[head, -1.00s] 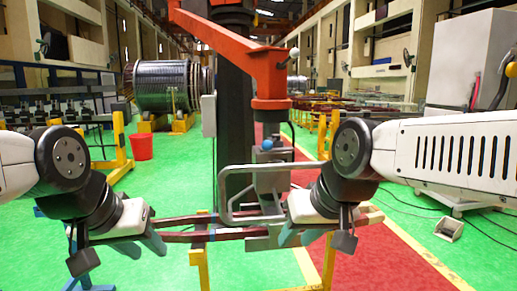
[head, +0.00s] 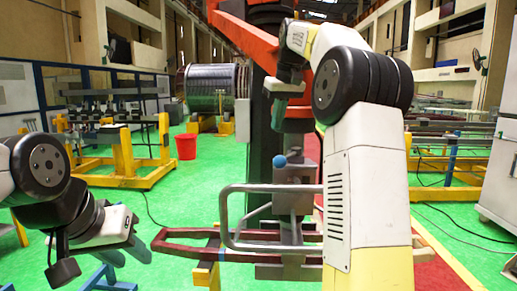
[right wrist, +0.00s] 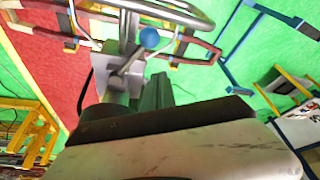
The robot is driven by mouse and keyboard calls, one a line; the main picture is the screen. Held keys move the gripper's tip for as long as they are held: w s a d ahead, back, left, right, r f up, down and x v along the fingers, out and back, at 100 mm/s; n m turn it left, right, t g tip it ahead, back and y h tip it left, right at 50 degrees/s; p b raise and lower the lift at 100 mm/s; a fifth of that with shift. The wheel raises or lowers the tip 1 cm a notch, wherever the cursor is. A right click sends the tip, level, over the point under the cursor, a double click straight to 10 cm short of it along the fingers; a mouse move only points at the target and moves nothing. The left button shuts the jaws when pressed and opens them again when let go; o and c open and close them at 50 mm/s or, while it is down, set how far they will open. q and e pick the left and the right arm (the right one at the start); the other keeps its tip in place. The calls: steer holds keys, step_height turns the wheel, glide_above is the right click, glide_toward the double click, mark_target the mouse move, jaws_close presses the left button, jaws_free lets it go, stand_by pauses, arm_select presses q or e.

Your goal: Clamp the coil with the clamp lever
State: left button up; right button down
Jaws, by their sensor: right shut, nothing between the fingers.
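The coil (head: 185,250), a long dark red loop, lies level across the fixture and also shows in the right wrist view (right wrist: 200,44). The clamp lever has a blue ball knob (head: 280,161) on top of the grey clamp block (head: 292,190). In the right wrist view the blue knob (right wrist: 149,37) sits at the end of the tilted lever, just beyond my right gripper (right wrist: 157,80). My right gripper is shut and empty, raised above the clamp; its fingertips are unclear in the head view. My left gripper (head: 125,252) is open and empty, left of the coil's end.
A grey tubular handle frame (head: 228,215) surrounds the clamp side. An orange arm (head: 245,38) and dark column stand behind it. A red bucket (head: 186,146) and yellow stands are farther back.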

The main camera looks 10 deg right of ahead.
mark_target(288, 157)
steer(key=w+d+r+x, duration=0.1)
steer(key=w+x, duration=0.1)
steer(key=x, duration=0.9)
steer(key=s, duration=0.3)
steer(key=shift+s+d+f, duration=0.1)
steer(key=shift+s+f, duration=0.3)
steer(key=shift+s, duration=0.1)
